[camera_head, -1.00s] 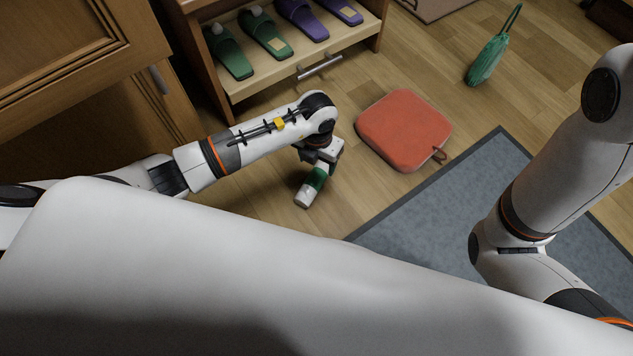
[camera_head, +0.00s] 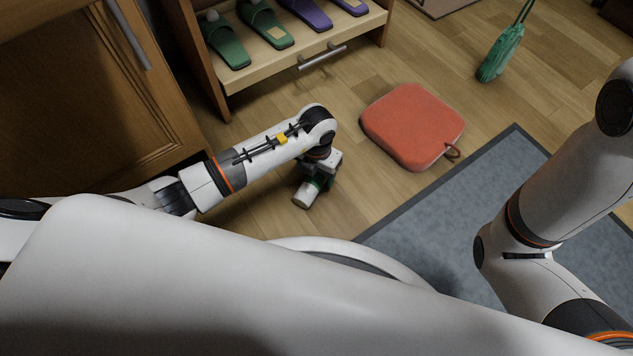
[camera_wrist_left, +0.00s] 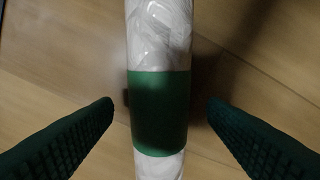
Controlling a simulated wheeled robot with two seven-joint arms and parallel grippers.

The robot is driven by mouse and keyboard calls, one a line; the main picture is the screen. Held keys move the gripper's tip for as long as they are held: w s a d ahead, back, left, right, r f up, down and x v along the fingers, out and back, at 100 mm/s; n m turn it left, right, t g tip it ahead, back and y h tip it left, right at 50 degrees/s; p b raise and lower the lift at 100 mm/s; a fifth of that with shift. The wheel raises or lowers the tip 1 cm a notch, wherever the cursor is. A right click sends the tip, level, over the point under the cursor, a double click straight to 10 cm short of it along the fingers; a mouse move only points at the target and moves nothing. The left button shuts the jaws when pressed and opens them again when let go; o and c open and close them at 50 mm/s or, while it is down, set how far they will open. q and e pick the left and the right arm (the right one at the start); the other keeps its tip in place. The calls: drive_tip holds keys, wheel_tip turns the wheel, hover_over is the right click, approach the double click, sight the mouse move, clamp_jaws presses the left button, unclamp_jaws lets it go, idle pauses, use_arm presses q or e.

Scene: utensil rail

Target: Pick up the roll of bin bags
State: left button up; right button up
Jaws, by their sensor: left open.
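The roll of bin bags (camera_head: 305,198) is white with a green band and lies on the wooden floor. In the head view my left gripper (camera_head: 315,188) is right over it and hides part of it. In the left wrist view the roll (camera_wrist_left: 158,112) runs from top to bottom of the picture. There the open fingers of my left gripper (camera_wrist_left: 160,108) stand on either side of the green band, with a gap to the roll on both sides. My right arm shows at the right of the head view, but its gripper is not in view.
A red cushion (camera_head: 412,125) lies right of my left gripper. A grey mat (camera_head: 470,212) covers the floor further right. A shelf with slippers (camera_head: 265,72) and a wooden cabinet (camera_head: 95,110) stand behind and left. A green object (camera_head: 500,55) is at the upper right.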

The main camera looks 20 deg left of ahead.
use_arm(q)
wheel_tip(320, 180, down, 2)
drive_tip(key=shift+f+b, duration=0.15)
drive_tip(key=shift+b, duration=0.4)
drive_tip(key=shift+c, duration=0.2)
drive_tip(key=c, duration=1.1)
drive_tip(key=shift+r, duration=0.25)
